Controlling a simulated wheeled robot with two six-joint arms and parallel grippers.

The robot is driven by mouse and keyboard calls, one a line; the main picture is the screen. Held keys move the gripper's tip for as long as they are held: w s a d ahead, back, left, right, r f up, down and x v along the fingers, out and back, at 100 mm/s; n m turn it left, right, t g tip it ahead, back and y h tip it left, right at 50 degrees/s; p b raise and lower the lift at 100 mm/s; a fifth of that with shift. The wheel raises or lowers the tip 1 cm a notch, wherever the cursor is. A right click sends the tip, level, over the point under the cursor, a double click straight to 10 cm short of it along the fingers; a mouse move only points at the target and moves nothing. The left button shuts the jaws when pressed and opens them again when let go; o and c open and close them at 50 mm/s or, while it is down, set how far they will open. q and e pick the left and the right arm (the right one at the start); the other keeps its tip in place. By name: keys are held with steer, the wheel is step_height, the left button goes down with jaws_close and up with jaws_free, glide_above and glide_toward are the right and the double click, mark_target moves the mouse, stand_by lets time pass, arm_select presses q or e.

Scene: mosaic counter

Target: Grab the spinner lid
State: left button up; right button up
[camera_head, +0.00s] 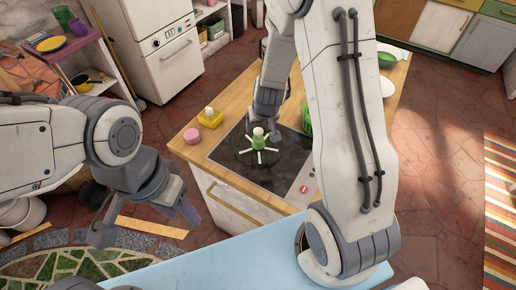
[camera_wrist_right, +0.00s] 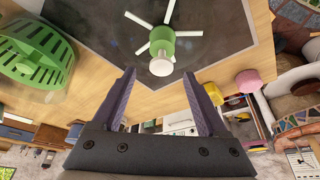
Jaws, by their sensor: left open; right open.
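The spinner lid (camera_head: 258,145) has a green hub, a white knob on top and white spokes spread out like a star. It lies over the black cooktop, and in the right wrist view the lid (camera_wrist_right: 163,42) is just beyond my fingertips. My right gripper (camera_wrist_right: 159,74) is open and empty, its fingers pointing at the knob. In the head view the right gripper (camera_head: 268,118) is just behind the lid, its fingertips hard to make out. My left gripper (camera_head: 147,222) is open and empty, left of the counter.
A green slotted basket (camera_wrist_right: 35,52) stands beside the cooktop (camera_wrist_right: 105,32); my right arm partly hides it in the head view. A pink pot (camera_head: 205,131) and a yellow box (camera_head: 210,117) sit at the wooden counter's left edge.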

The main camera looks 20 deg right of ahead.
mark_target(258, 131)
steer(key=b+x, duration=0.1)
steer(key=x, duration=0.3)
steer(key=shift+f+b, duration=0.4)
steer(key=shift+a, duration=0.1)
jaws_close()
stand_by(0.9)
